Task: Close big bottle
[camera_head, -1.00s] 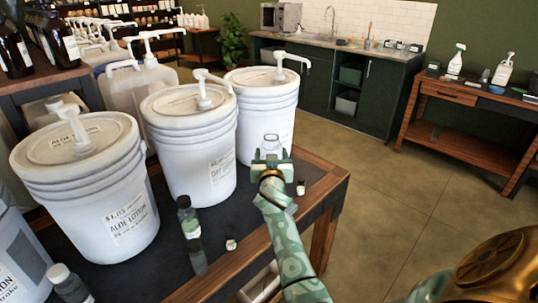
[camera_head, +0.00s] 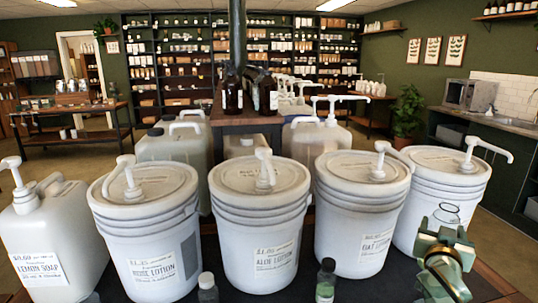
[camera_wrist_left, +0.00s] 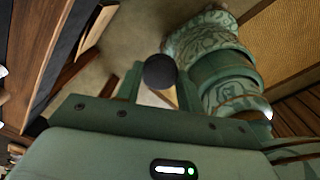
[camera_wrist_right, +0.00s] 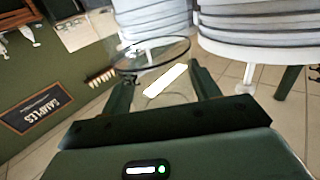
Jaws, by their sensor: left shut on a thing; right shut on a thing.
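The clear open-necked bottle (camera_head: 446,213) is held upright in my right gripper (camera_head: 441,243), at the lower right of the head view. In the right wrist view the see-through bottle (camera_wrist_right: 150,57) with a white label stands between the fingers. My left gripper (camera_wrist_left: 157,88) is shut on a round black cap (camera_wrist_left: 160,71), seen only in the left wrist view. The left gripper is out of the head view, so its distance from the bottle cannot be told.
Several white lotion buckets with pumps (camera_head: 259,215) stand in a row on the table. A dark-capped bottle (camera_head: 325,283) and a grey-capped bottle (camera_head: 207,289) stand in front of them. A lemon soap jug (camera_head: 48,235) is at the left. Open floor (camera_head: 500,240) lies at the right.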

